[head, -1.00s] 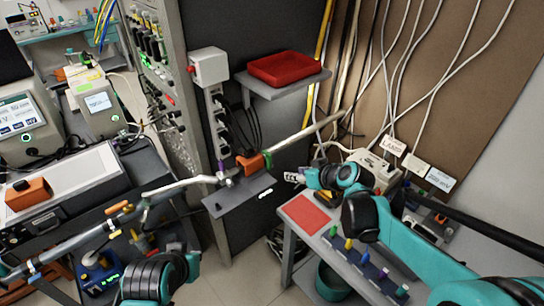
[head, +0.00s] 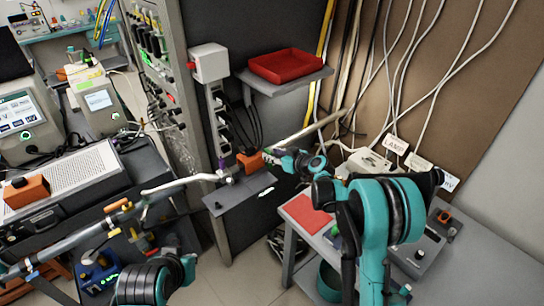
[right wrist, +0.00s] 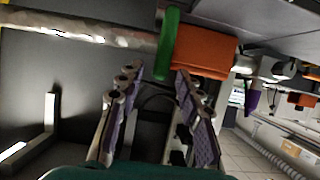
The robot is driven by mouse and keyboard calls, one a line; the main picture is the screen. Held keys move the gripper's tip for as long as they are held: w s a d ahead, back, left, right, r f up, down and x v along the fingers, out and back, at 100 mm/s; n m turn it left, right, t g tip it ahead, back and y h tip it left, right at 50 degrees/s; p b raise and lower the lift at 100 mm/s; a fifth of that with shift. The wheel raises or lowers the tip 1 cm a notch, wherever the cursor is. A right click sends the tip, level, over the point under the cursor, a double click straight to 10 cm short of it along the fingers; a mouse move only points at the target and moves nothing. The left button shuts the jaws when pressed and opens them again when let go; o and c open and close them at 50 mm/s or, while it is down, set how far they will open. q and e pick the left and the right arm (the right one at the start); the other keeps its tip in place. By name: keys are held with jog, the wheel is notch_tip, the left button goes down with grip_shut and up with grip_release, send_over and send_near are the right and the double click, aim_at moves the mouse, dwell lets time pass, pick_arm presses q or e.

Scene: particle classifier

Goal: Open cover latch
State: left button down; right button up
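An orange block (head: 250,162) with a green latch (right wrist: 170,42) sits on the pipe near the grey cabinet. In the right wrist view the orange block (right wrist: 206,52) is at top centre, and the latch hangs along its left side. My right gripper (head: 272,154) is right beside the block. In the right wrist view its two fingers (right wrist: 157,76) are apart. The latch's lower end shows between the fingertips; I cannot tell whether they touch it. In the head view the gripper partly hides the latch.
A grey shelf (head: 232,202) lies below the block. A red tray (head: 286,68) rests on a shelf above. A white pipe (head: 182,184) runs left from the block. A side table with a red mat (head: 305,216) stands at right, with hanging cables (head: 395,80) behind.

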jog(key=shift+w+a+f, duration=0.15)
jog(key=shift+w+a, duration=0.1)
jog(key=shift+w, duration=0.1)
grip_shut()
jog(key=shift+s+d+f+t+y+b, duration=0.5)
jog(key=shift+t+y+b, duration=0.35)
jog(key=shift+b, duration=0.8)
jog(key=shift+s+d+f+t+y+b, duration=0.3)
jog(key=shift+s+t+y+b, duration=0.35)
jog(key=shift+t+b, duration=0.7)
jog(key=shift+s+d+f+t+y+b, duration=0.35)
jog(key=shift+s+t+y+b, duration=0.3)
jog(key=shift+b, duration=1.25)
jog(key=shift+w, duration=0.1)
